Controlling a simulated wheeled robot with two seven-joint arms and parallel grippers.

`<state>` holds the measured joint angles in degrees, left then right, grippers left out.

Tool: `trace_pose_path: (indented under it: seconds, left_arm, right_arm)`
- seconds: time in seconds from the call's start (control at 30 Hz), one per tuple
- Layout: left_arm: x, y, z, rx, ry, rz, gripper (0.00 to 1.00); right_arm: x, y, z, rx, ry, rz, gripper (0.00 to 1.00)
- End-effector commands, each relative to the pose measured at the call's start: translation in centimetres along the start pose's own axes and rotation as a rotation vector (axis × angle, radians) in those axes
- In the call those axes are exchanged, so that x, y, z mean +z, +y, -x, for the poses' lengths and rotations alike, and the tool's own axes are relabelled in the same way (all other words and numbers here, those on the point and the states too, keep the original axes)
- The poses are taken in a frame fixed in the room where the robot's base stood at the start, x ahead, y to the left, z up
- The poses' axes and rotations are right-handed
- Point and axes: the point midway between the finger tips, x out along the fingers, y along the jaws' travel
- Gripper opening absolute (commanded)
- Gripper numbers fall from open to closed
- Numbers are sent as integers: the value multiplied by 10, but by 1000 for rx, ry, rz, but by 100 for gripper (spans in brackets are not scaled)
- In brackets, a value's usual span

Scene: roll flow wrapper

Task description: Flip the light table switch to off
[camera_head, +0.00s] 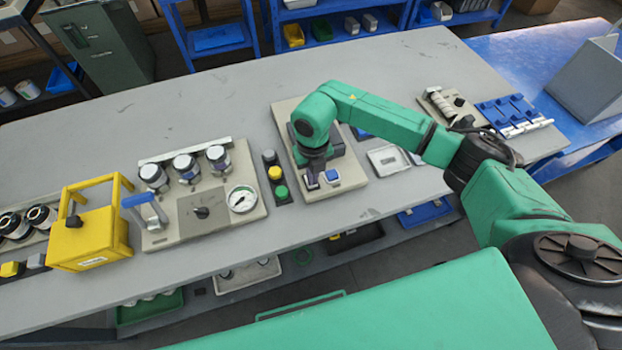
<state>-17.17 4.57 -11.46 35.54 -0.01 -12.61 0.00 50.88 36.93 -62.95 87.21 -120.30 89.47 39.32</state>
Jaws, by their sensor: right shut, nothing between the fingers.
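My right gripper (314,176) is shut and points down over the front part of a beige panel (347,188) in the middle of the bench. A small blue rocker switch with a pale rim (332,178) sits on this panel, just right of the fingertips. I cannot tell whether the fingertips touch anything, or which way the switch is set. The wrist and forearm hide much of the panel's middle, including part of a dark block. No label shows which control is the light table switch. My left gripper is not in view.
Left of the panel stand a strip with yellow and green buttons (275,173), a gauge board (165,236) with a blue-handled lever, and a yellow frame box (97,240). Right are a metal plate (388,160) and blue clamps (513,112). The bench's back left (110,120) is clear.

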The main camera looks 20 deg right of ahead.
Motion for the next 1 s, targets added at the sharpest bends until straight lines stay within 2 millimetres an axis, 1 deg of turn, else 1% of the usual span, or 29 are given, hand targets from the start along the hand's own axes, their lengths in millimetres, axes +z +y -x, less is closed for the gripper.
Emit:
trace_pose_path:
  seconds: [0.43, 0.53, 1.0]
  left_arm:
    - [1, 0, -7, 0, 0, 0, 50]
    - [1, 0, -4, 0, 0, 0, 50]
    - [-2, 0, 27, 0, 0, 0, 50]
  right_arm:
    - [0, 0, -8, 0, 0, 0, 0]
    - [0, 0, -5, 0, 0, 0, 0]
    - [0, 0, 41, -1, -1, -1, 0]
